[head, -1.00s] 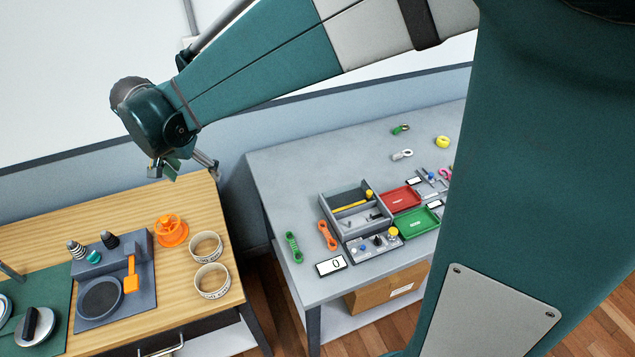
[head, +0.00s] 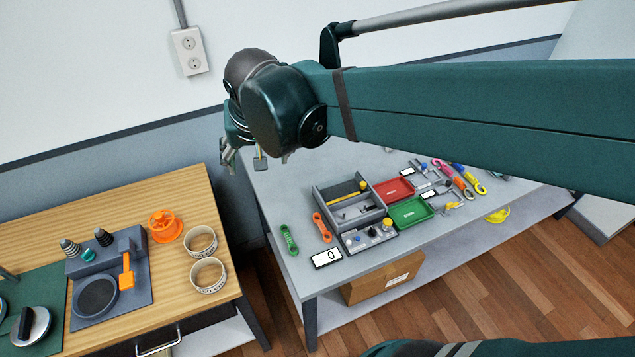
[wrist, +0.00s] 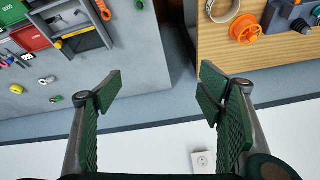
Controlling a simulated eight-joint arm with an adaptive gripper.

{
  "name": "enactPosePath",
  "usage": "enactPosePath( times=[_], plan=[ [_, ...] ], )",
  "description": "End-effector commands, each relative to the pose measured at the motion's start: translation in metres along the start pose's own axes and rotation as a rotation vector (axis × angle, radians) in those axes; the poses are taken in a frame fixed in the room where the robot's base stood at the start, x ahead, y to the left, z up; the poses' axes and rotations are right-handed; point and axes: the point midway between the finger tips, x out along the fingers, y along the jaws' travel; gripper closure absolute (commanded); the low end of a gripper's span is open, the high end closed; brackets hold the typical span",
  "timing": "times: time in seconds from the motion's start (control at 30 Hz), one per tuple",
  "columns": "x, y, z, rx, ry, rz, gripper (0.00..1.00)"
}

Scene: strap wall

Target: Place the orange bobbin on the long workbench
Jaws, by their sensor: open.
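The orange bobbin (head: 165,226) stands on the wooden table (head: 164,302), near its back edge and beside two pale rings. It also shows at the top right of the wrist view (wrist: 245,28). The long grey workbench (head: 290,185) stands to the right, across a gap. My gripper (head: 245,160) is open and empty, high near the workbench's back left corner and apart from the bobbin. In the wrist view its green-padded fingers (wrist: 160,88) are spread wide with nothing between them.
On the wooden table, a grey station (head: 110,277) with an orange spatula is left of the bobbin. The workbench carries a grey organizer (head: 350,203), a red tray (head: 394,190), a green tray (head: 410,212) and several tools. My arm hides the workbench's back part.

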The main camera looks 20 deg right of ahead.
Motion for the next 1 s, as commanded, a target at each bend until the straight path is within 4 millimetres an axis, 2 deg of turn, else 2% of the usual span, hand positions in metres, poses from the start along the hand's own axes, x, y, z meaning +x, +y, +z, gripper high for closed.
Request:
enactPosePath(
  times=[0.1, 0.5, 0.8, 1.0],
  plan=[
    [-0.009, 0.022, 0.011, -0.025, 0.017, -0.010, 0.32],
    [-0.029, 0.079, 0.051, -0.122, 0.086, -0.038, 0.32],
    [-0.035, 0.113, 0.085, -0.193, 0.144, -0.044, 0.32],
    [-0.037, 0.127, 0.099, -0.226, 0.173, -0.044, 0.32]
  ],
)
